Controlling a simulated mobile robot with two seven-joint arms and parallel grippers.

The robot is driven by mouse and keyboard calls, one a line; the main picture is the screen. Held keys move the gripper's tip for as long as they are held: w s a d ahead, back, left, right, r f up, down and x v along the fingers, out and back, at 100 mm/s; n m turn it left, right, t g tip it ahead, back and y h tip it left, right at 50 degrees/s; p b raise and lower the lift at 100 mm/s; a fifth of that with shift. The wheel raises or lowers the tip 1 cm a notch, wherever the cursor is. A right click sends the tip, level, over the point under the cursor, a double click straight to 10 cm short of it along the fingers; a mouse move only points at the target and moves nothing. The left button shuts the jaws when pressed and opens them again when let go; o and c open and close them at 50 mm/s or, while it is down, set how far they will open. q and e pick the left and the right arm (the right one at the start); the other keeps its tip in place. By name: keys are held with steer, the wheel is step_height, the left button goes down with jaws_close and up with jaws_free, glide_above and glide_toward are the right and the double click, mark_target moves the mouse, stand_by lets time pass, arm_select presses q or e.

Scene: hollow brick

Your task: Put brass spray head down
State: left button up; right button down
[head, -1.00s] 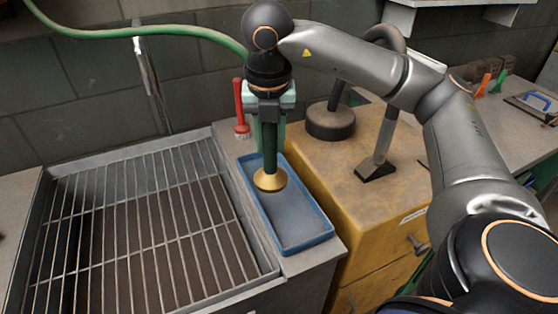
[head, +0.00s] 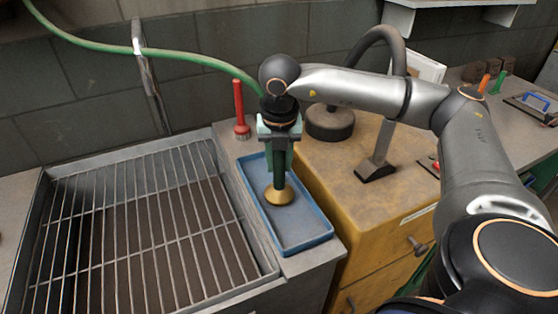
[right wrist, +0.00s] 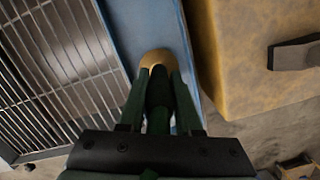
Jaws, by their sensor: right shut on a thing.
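My right gripper (head: 279,150) is shut on the brass spray head (head: 279,196), which points down with its brass end lowest and its dark green body between the fingers. A green hose runs from the upper left towards it. The spray head is over the blue tray (head: 308,243); I cannot tell whether it touches the tray floor. In the right wrist view the brass end (right wrist: 157,58) shows beyond the fingers, over the blue tray (right wrist: 120,20). My left gripper is not in view.
A sink with a metal grate (head: 140,230) lies left of the tray. A red-handled brush (head: 240,110) stands behind it. The yellow cabinet (head: 350,190) is close on the right, bearing a round dark weight (head: 328,122) and a vacuum-like nozzle (head: 375,170). The tray's front part is bare.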

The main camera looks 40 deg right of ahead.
steer(key=c, duration=0.6)
jaws_free()
steer(key=shift+f, duration=0.1)
step_height(320, 180, up, 12)
steer(key=s+a, duration=0.1)
steer(key=shift+s+p, duration=0.2)
steer(key=shift+p, duration=0.15)
steer(key=shift+a, duration=0.1)
